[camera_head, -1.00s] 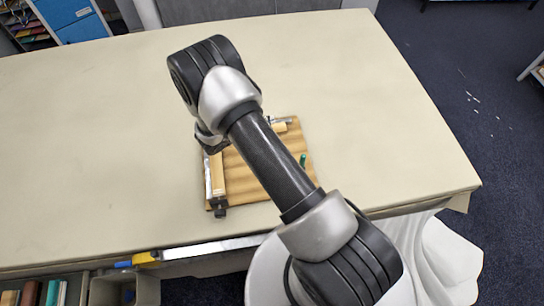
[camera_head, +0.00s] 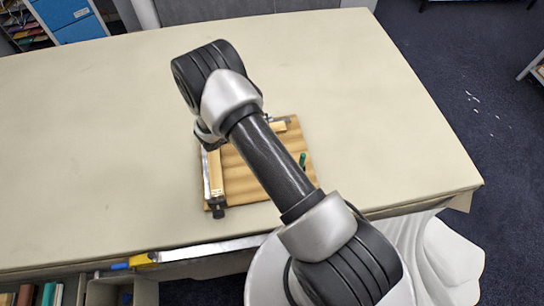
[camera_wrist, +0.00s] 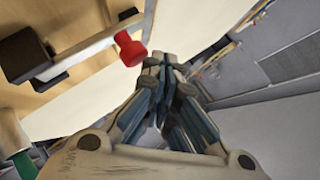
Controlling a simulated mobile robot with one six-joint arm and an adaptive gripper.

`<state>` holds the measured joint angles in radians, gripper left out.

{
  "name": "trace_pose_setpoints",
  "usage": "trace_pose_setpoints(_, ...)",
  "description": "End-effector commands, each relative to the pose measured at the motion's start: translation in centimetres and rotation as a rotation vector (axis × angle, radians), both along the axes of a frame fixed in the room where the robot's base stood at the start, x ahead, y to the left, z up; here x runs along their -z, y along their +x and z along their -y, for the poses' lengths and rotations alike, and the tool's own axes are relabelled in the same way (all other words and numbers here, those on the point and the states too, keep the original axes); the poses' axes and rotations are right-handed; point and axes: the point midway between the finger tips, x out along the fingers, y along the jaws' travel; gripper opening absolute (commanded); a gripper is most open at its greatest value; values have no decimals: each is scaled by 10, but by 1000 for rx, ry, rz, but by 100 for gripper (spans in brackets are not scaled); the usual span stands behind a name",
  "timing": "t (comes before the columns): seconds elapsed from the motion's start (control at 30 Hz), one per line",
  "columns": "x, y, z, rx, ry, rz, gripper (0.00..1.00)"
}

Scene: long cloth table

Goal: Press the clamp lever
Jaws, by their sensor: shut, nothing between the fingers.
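A wooden board (camera_head: 240,185) with fittings lies near the front edge of the table, partly hidden by my arm in the head view. In the wrist view a red knob (camera_wrist: 130,48) sits at the end of a pale bar (camera_wrist: 88,49), which looks like the clamp lever. My gripper (camera_wrist: 164,66) is shut and empty, its fingertips just right of and below the red knob in the picture. Whether they touch it I cannot tell. In the head view my arm hides the gripper and the knob.
A black block (camera_wrist: 22,55) is at the upper left of the wrist view. A green handle (camera_head: 303,160) stands at the board's right side. The cloth table (camera_head: 100,150) is clear around the board.

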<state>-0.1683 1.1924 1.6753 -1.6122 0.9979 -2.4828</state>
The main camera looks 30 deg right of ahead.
Motion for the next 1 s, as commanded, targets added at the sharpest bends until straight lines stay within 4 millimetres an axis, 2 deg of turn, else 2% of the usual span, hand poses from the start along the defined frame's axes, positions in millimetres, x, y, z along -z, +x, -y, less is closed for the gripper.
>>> trace_pose_setpoints(0.17, -2, -1, -4, -1, 0, 1, 0)
trace_pose_setpoints(0.27, -9, -4, -14, -2, 0, 2, 0)
trace_pose_setpoints(0.7, -53, -32, -83, -3, 1, 3, 0)
trace_pose_setpoints(1.0, -62, -39, -96, -1, 0, -1, 0)
